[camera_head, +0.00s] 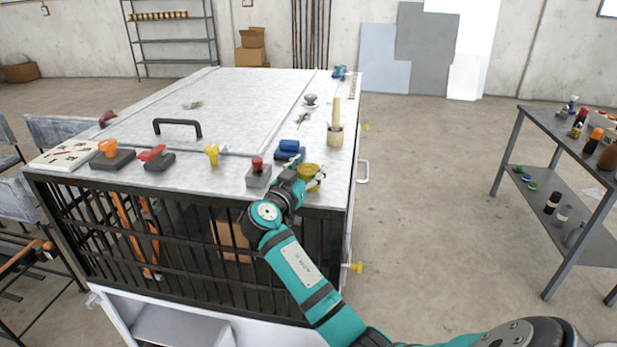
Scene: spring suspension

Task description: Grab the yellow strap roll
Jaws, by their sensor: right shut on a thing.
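The yellow strap roll (309,171) is at the front right corner of the white-topped cage table (235,100). My right gripper (303,181) reaches in from the lower right and is shut on the roll. The arm and gripper cover part of the roll's left and lower side. I cannot tell whether the roll still touches the table top. My left gripper is not in view.
Close to the gripper are a blue object (289,149), a grey box with a red button (258,174) and a cup with a wooden handle (335,135). A yellow item (211,154) and a black handle (178,125) are further left. A shelf table (570,130) stands right, across open floor.

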